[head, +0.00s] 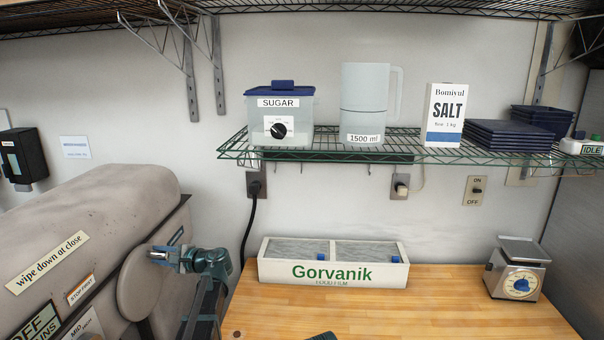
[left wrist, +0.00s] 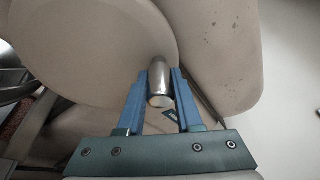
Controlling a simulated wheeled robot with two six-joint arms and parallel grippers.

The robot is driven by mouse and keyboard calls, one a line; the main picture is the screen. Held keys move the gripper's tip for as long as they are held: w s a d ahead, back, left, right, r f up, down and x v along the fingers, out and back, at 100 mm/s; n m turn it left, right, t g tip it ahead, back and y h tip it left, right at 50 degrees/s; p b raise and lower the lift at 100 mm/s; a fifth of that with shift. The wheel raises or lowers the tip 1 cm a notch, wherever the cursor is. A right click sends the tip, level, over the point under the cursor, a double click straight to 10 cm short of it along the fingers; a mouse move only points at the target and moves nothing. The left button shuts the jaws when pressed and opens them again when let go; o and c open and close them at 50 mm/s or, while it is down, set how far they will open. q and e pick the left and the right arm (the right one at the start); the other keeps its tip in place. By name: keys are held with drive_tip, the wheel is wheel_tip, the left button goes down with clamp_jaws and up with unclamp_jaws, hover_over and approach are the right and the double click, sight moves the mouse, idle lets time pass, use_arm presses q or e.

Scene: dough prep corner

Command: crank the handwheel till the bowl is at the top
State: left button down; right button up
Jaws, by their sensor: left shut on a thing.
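The handwheel (head: 133,284) is a plain beige disc on the side of the large beige mixer (head: 90,225) at the left. It also fills the upper left of the left wrist view (left wrist: 85,55). Its crank handle (left wrist: 159,72) is a short, shiny metal cylinder near the disc's edge. My left gripper (head: 160,255) is at the upper right part of the disc. In the left wrist view, its blue fingers (left wrist: 159,92) stand on both sides of the handle, shut on it. The bowl is not in view. My right gripper is not recognisable in either view.
A film dispenser box (head: 333,264) and a scale (head: 518,268) stand on the wooden table (head: 420,312). A wire shelf (head: 400,152) carries a sugar bin, jug, salt and trays. The table's middle is clear.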

use_arm(q)
drive_tip(key=shift+w+d+f, duration=0.2)
drive_tip(key=shift+w+f, duration=0.25)
drive_tip(key=shift+w, duration=0.05)
drive_tip(key=shift+w+f+b, duration=0.1)
drive_tip(key=shift+b, duration=0.2)
drive_tip(key=shift+w+f+b, duration=0.3)
drive_tip(key=shift+w+b, duration=0.05)
drive_tip(key=shift+w, duration=0.05)
drive_tip(key=shift+w+f, duration=0.25)
drive_tip(key=shift+w, duration=0.2)
drive_tip(key=c, duration=1.4)
unclamp_jaws()
drive_tip(key=shift+s+a+r, duration=0.1)
drive_tip(key=shift+s+r, duration=0.1)
drive_tip(key=shift+s, duration=0.05)
drive_tip(key=o, duration=0.8)
